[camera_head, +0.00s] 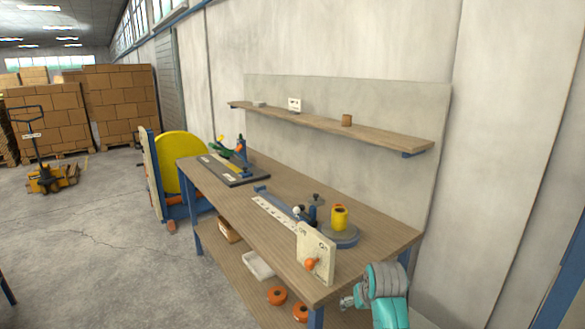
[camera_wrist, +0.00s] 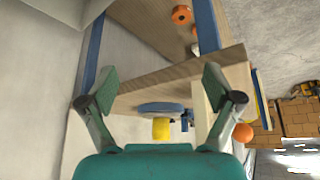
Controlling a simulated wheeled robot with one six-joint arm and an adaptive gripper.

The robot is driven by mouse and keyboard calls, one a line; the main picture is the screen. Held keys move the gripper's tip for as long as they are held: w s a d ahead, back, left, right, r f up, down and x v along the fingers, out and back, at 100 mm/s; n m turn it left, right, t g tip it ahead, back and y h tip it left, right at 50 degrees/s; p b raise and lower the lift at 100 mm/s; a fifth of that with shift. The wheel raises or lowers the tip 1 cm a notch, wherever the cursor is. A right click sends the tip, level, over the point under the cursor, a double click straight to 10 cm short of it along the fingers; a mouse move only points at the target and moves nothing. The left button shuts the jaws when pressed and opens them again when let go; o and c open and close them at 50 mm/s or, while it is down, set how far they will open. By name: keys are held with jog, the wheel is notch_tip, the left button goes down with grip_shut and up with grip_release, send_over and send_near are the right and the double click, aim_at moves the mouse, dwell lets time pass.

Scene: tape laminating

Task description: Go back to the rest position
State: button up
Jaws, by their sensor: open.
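My gripper (camera_wrist: 160,95) is open and nothing shows between its fingers. In the head view my teal arm end shows at the lower right, beside the near right corner of the wooden workbench (camera_head: 225,193); the fingertips are small there. In the wrist view the bench edge and its blue legs lie beyond the fingers. A yellow roll (camera_head: 339,217) stands on a round grey-blue base (camera_head: 345,238) on the bench. It also shows in the wrist view, between and below the fingers (camera_wrist: 161,129).
An upright pale panel with an orange knob (camera_head: 311,264) stands at the bench's near edge. Orange rolls (camera_head: 277,295) and a white tray (camera_head: 258,265) lie on the lower shelf. A wall shelf (camera_head: 380,134) runs above the bench. Open floor (camera_head: 90,240) lies to the left.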

jog(key=s+f+t, duration=0.3)
jog(key=s+f, duration=1.6)
jog(key=s+t, duration=0.2)
jog(key=s, duration=1.4)
jog(key=s+r+t, duration=0.2)
jog(key=s+r, duration=0.6)
jog(key=s, duration=0.3)
jog(key=s+r+t, duration=0.1)
jog(key=s+r, duration=0.8)
jog(key=s, duration=0.3)
jog(key=shift+s+t, duration=0.3)
jog(key=shift+t, duration=0.1)
